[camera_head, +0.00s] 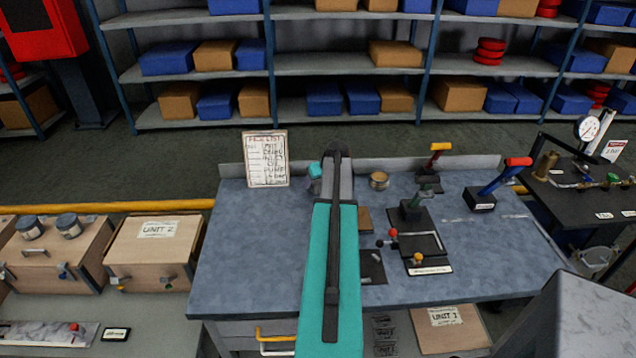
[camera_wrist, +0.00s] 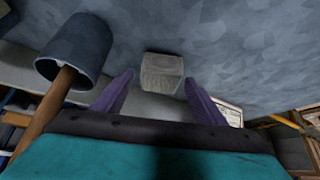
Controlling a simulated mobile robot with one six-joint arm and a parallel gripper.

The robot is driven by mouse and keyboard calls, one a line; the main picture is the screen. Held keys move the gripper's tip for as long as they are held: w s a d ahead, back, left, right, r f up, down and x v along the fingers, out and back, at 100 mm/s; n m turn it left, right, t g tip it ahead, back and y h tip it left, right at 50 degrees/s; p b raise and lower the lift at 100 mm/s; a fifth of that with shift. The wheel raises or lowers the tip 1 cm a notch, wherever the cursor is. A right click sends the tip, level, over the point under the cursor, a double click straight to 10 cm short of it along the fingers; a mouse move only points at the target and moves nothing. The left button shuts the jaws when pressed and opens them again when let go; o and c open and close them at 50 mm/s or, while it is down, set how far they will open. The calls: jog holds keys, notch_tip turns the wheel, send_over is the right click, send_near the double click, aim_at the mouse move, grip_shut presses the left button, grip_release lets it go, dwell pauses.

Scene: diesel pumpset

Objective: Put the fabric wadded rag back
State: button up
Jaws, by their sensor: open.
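In the wrist view my gripper (camera_wrist: 159,78) is open, with two purple fingers spread apart. A small pale grey block-like thing (camera_wrist: 162,72) shows between and beyond the fingertips, against the mottled blue-grey surface. It may be the wadded rag, but I cannot tell for sure, nor whether a finger touches it. No other clear rag shows.
A dark blue cylindrical thing (camera_wrist: 75,48) with a wooden handle is close to the left finger. On the bench are a paper sign (camera_head: 265,159), a round tin (camera_head: 379,180) and a red-handled tool (camera_head: 496,182). The bench's left part is clear.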

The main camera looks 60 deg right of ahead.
jog(key=b+v, duration=0.2)
jog(key=v, duration=0.9)
jog(key=shift+a+b, duration=0.1)
jog(key=shift+b, duration=0.2)
dwell(0.5)
